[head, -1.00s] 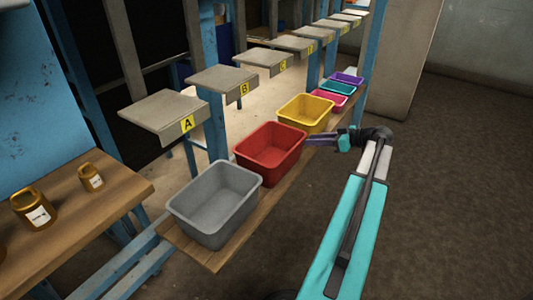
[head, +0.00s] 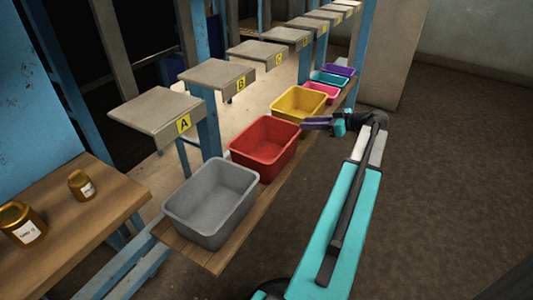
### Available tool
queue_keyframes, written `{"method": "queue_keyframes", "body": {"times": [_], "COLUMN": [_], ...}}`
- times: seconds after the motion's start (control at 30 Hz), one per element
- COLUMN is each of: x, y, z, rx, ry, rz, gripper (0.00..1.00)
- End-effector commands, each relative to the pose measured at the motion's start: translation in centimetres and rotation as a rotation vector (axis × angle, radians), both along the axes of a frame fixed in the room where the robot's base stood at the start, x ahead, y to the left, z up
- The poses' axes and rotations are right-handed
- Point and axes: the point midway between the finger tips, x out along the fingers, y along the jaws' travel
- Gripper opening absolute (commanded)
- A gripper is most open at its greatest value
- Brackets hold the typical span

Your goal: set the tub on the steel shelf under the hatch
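Several open tubs stand in a row on a narrow wooden plank: a grey tub (head: 211,203) nearest, then a red tub (head: 264,148), a yellow tub (head: 298,102), and smaller pink (head: 321,92), teal (head: 329,78) and purple (head: 341,70) ones. The visible insides look empty. I cannot make out which surface is the steel shelf under the hatch.
Grey ledges with yellow letter tags run behind the tubs, starting with ledge A (head: 157,113) and ledge B (head: 217,74). Blue posts stand between them. A wooden table (head: 100,205) at the left holds two labelled brass-coloured jars (head: 83,186). The brown floor at the right is open.

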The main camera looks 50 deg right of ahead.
Motion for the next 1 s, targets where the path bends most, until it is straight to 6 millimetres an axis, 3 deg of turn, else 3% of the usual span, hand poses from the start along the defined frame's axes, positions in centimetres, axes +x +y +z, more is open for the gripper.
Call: {"method": "queue_keyframes", "body": {"times": [0.5, 1.0], "x": [6.0, 6.8], "y": [1.5, 1.6], "z": [-2.5, -2.6], "rx": [0.001, 0.0], "ry": [0.0, 0.0], "rz": [0.0, -0.002], "gripper": [0.26, 0.26]}}
